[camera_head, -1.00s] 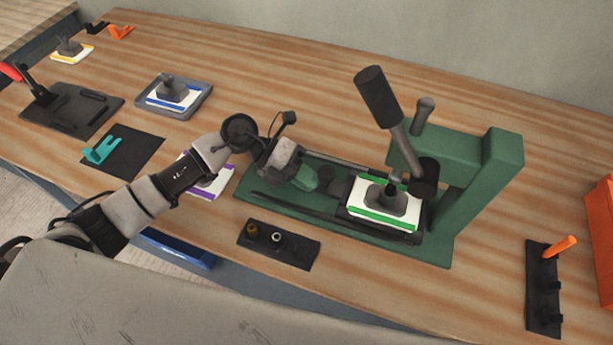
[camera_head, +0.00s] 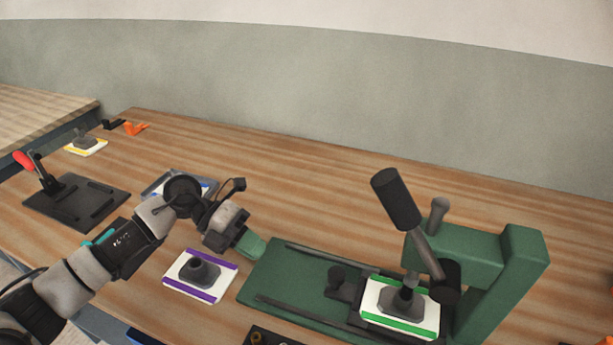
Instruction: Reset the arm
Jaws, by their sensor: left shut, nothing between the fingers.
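My left arm comes in from the left over the bench. Its gripper (camera_head: 250,244) is shut and empty, with green fingertips, at the left end of the green press (camera_head: 486,262). I cannot tell whether it touches the press's base. A white mould with green edges (camera_head: 378,308) sits in the press under its dark lever (camera_head: 396,198). A white mould with purple edges (camera_head: 182,286) lies on the bench to the left of the press, below the gripper. My right gripper is not in view.
A blue-edged mould in a grey tray (camera_head: 150,190) is partly hidden behind my left arm. A black plate with a red-handled clamp (camera_head: 75,203) and a yellow-edged mould (camera_head: 87,146) stand at the far left. The bench (camera_head: 300,175) behind the press is clear.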

